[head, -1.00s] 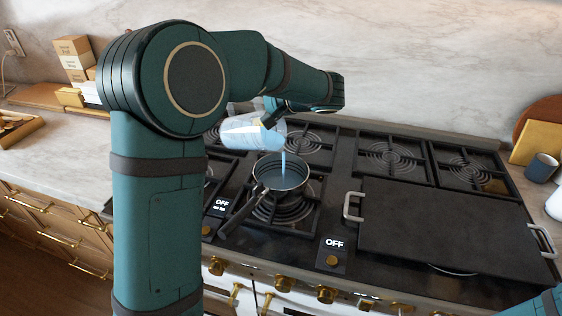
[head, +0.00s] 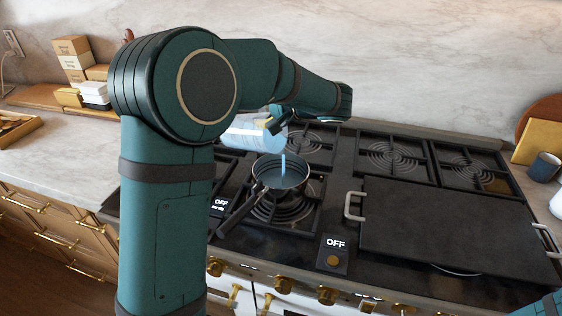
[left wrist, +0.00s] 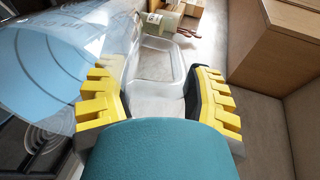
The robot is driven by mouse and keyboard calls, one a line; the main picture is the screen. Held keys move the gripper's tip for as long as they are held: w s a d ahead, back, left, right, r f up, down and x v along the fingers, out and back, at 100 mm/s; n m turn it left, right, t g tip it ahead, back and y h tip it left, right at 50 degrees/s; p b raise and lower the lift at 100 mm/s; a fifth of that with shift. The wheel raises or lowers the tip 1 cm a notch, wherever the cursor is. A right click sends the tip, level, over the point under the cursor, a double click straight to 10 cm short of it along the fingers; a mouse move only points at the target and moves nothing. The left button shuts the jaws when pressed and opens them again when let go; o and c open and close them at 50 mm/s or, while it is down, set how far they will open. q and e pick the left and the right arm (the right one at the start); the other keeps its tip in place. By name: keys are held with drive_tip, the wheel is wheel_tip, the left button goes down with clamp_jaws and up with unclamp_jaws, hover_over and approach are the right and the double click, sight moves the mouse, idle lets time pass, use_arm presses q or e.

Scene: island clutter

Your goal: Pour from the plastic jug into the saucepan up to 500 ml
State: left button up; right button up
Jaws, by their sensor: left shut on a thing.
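The clear plastic jug (head: 245,134) is tipped nearly on its side above the stove, its mouth to the right, with bluish liquid inside. My left gripper (head: 279,119) is shut on it, partly hidden by the jug and my arm. In the left wrist view, the yellow-padded fingers (left wrist: 155,103) are on either side of the jug's handle, and the jug's blue-tinted body (left wrist: 60,60) fills the upper left. The black saucepan (head: 281,173) sits on the front left burner under the mouth. A short blue stream falls into it. I cannot read its level. My right gripper is out of view.
The saucepan's handle (head: 238,213) points toward the front left. A dark griddle plate (head: 440,235) with metal handles covers the right front of the stove. Boxes (head: 72,55) stand at the back left, and a dark cup (head: 544,167) at the far right.

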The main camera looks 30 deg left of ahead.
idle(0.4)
use_arm(q)
drive_tip(key=shift+d+f+y+b, duration=0.1)
drive_tip(key=shift+d+y+b, duration=0.2)
drive_tip(key=shift+b, duration=0.1)
drive_tip(key=shift+d+f+y+b, duration=0.2)
drive_tip(key=shift+d+y+b, duration=0.1)
drive_tip(key=shift+b, duration=0.15)
idle(0.7)
drive_tip(key=shift+d+f+y+b, duration=0.2)
drive_tip(key=shift+f+y+b, duration=0.1)
drive_tip(key=shift+f+b, duration=0.1)
drive_tip(key=shift+d+r, duration=0.1)
idle(0.5)
